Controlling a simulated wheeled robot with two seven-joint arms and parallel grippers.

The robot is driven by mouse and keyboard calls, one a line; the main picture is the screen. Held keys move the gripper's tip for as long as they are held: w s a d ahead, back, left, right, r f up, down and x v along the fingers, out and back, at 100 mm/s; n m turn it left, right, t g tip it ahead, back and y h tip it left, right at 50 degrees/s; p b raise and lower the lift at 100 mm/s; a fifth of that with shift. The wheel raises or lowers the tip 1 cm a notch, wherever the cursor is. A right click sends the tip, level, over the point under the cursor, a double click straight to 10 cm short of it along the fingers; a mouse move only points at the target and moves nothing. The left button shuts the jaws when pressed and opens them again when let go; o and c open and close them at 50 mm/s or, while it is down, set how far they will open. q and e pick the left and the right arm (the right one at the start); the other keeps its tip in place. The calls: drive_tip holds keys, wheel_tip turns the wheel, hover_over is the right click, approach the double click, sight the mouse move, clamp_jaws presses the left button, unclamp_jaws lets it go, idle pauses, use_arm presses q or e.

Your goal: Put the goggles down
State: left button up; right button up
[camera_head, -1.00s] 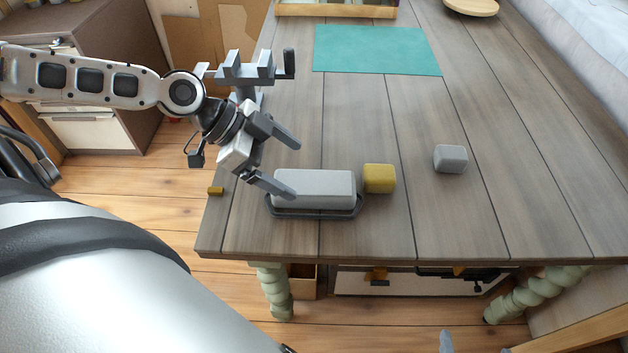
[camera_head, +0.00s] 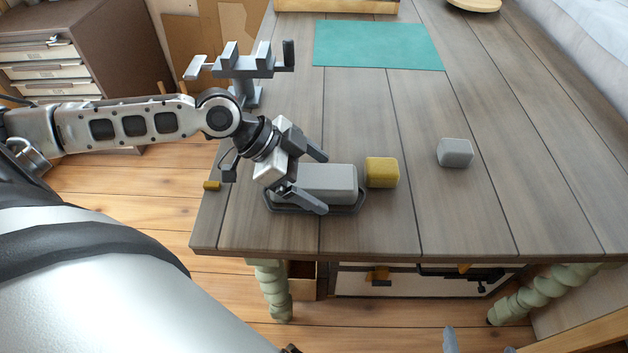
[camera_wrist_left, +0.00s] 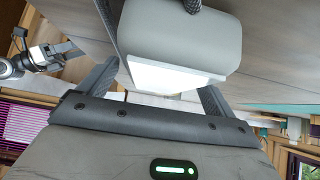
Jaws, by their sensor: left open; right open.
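A long light-grey rounded block with a dark band or rim around its base (camera_head: 340,180) lies near the front left of the table; it is the only thing that could be the goggles, but I cannot tell for sure. My left gripper (camera_head: 318,181) is open, one finger at the block's far side and one at its near side. In the left wrist view the grey body (camera_wrist_left: 180,40) fills the space ahead of the open fingers, with a dark cord at the top. The tips of my right gripper (camera_head: 478,345) show at the bottom edge, apart, with nothing seen between them.
A yellow block (camera_head: 382,172) sits close to the right of the grey block. A smaller grey block (camera_head: 455,152) is further right. A grey clamp-like stand (camera_head: 245,68) is at the table's left edge. A green mat (camera_head: 378,45) lies farther back; the table's right side is clear.

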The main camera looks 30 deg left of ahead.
use_arm(q)
drive_tip(key=c, duration=1.1)
drive_tip(key=shift+r, duration=0.15)
